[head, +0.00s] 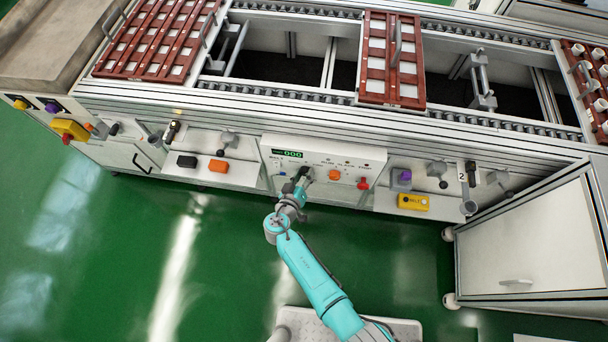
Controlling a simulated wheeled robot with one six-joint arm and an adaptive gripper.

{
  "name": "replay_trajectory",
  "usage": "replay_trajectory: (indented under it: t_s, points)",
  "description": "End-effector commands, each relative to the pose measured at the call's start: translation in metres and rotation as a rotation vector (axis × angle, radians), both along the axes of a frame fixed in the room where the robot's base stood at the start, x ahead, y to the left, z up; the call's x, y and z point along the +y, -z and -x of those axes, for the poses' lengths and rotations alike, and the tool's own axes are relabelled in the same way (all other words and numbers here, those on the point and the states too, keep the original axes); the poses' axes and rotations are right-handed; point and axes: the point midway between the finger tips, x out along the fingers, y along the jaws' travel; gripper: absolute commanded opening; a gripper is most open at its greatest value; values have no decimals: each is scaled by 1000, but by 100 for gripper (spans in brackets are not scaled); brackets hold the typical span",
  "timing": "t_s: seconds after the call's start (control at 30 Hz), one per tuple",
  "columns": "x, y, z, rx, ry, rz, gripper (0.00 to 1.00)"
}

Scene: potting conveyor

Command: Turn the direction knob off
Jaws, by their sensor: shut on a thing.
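The white control panel (322,153) with a small green-lit display (287,153) is on the front of the conveyor, near the middle of the head view. My gripper (302,175) is at the left part of this panel, shut on what appears to be the direction knob. The gripper hides this knob, so I cannot tell which way it points. An orange knob (334,174) and a red control (363,183) sit to the right of my gripper on the same panel. The panel's lettering is too small to read surely.
A shelf to the left holds a black block (187,161) and an orange block (218,166). A yellow button box (413,202) is on the right shelf. Red-brown trays (393,100) lie on the conveyor. A white cabinet (530,235) stands at right. Green floor is clear at left.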

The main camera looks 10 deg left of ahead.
Motion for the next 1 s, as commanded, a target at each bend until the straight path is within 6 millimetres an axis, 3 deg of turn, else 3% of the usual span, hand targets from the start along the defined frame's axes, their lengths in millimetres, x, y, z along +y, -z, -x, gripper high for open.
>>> replay_trajectory:
  t_s: [0.5, 1.0]
  points:
    - [3, 2, 0, 13, -3, 369, 4]
    - [2, 1, 0, 15, 0, 462, 4]
